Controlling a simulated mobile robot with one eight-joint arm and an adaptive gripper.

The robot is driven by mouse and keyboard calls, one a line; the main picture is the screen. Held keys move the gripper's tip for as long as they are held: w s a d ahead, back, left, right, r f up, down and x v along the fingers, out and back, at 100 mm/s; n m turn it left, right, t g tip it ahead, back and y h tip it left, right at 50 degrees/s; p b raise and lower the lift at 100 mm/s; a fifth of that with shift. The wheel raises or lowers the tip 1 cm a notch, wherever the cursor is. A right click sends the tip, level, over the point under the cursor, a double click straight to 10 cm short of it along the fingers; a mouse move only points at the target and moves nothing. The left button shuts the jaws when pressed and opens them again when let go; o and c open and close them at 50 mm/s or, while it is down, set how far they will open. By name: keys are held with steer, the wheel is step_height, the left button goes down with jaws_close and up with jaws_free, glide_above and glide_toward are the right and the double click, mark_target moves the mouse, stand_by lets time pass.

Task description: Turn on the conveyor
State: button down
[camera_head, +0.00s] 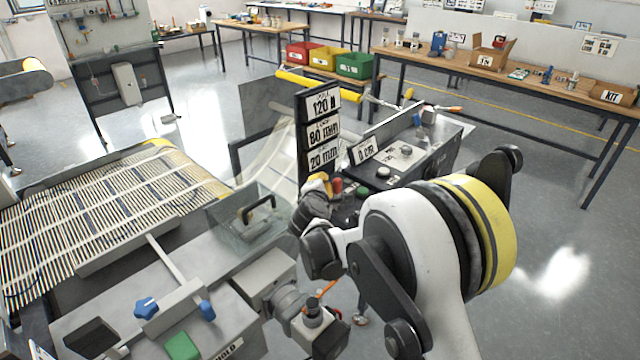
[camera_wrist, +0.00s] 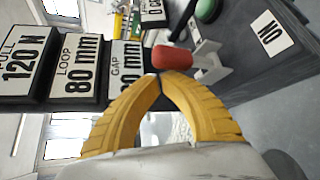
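My gripper (camera_head: 322,184) is at the control panel, in front of the sign column. In the wrist view its two yellow fingers (camera_wrist: 160,78) come together at the tips, with nothing visible between them. A red rounded control (camera_wrist: 172,57) lies right beyond the tips; whether they touch it cannot be told. The red control (camera_head: 337,185) also shows in the head view beside the fingers. A green button (camera_wrist: 207,10) is farther along the panel, near an ON label (camera_wrist: 270,33). The conveyor (camera_head: 110,205) has a slatted mesh belt at the left.
The sign column (camera_head: 321,130) with 120 N, 80 mm and 20 mm plates stands close to my gripper. A clear guard with a black handle (camera_head: 258,208) is to the left. Red, yellow and green bins (camera_head: 355,66) and a long workbench (camera_head: 500,72) are behind.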

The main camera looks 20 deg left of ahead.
mark_target(338, 187)
steer(key=shift+s+d+r, duration=0.15)
steer(key=shift+s+d, duration=0.1)
steer(key=shift+d, duration=0.35)
steer(key=shift+s+d+r, duration=0.15)
steer(key=shift+s+d, duration=0.05)
steer(key=shift+d, duration=0.4)
steer(key=shift+s+d, duration=0.25)
steer(key=shift+d, duration=0.45)
steer(key=shift+s+d+f+b, duration=0.15)
steer(key=shift+s+d+b, duration=0.1)
steer(key=shift+d+b, duration=0.15)
